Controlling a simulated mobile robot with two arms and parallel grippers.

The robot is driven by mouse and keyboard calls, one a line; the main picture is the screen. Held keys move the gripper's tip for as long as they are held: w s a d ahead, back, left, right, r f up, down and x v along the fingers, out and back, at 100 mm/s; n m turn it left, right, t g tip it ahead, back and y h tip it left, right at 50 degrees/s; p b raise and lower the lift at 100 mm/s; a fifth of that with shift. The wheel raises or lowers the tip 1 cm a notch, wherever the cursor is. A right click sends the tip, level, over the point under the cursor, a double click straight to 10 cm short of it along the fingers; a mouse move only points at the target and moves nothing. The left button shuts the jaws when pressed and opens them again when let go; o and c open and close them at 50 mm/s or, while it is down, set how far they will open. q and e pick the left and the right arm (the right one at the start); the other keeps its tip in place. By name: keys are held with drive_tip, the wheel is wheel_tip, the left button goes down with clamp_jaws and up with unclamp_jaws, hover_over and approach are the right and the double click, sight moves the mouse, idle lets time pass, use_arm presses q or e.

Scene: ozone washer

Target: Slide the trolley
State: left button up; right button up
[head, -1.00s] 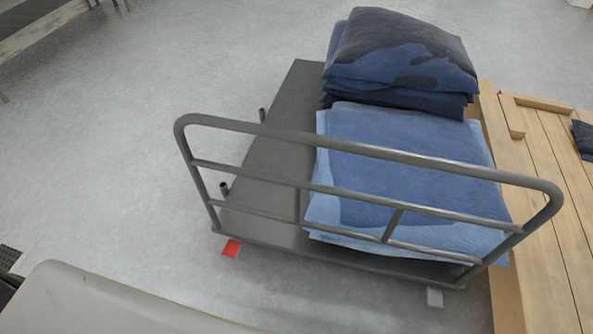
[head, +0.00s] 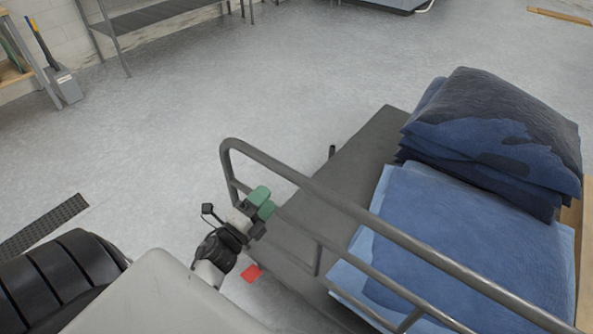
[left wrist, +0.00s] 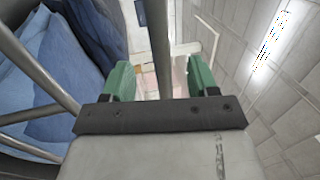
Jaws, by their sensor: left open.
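The trolley has a dark grey flat deck (head: 352,165) and a grey tubular handle frame (head: 345,205) along its near side. It carries a stack of dark blue folded jeans (head: 490,135) and a lighter blue pile (head: 450,240). My left gripper (head: 263,202), with green fingertips, is at the left end of the handle frame. In the left wrist view the gripper (left wrist: 161,82) is open, and a grey handle bar (left wrist: 159,45) runs between its fingers. I cannot tell whether the fingers touch it. My right gripper is not in view.
A red floor marker (head: 251,273) lies beside the trolley's near left corner. A wooden surface (head: 587,240) stands at the trolley's right. Open grey floor (head: 210,110) lies to the left and behind. A metal shelf (head: 150,22) stands at the back left.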

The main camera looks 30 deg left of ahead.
sight(286, 176)
use_arm(q)
drive_tip(key=x, duration=0.3)
drive_tip(key=shift+a+r+p, duration=0.15)
drive_tip(key=shift+p, duration=0.15)
drive_tip(key=p+x, duration=0.1)
drive_tip(key=x, duration=0.4)
drive_tip(key=shift+w, duration=0.95)
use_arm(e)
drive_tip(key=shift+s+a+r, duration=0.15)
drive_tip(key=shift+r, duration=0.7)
use_arm(q)
clamp_jaws()
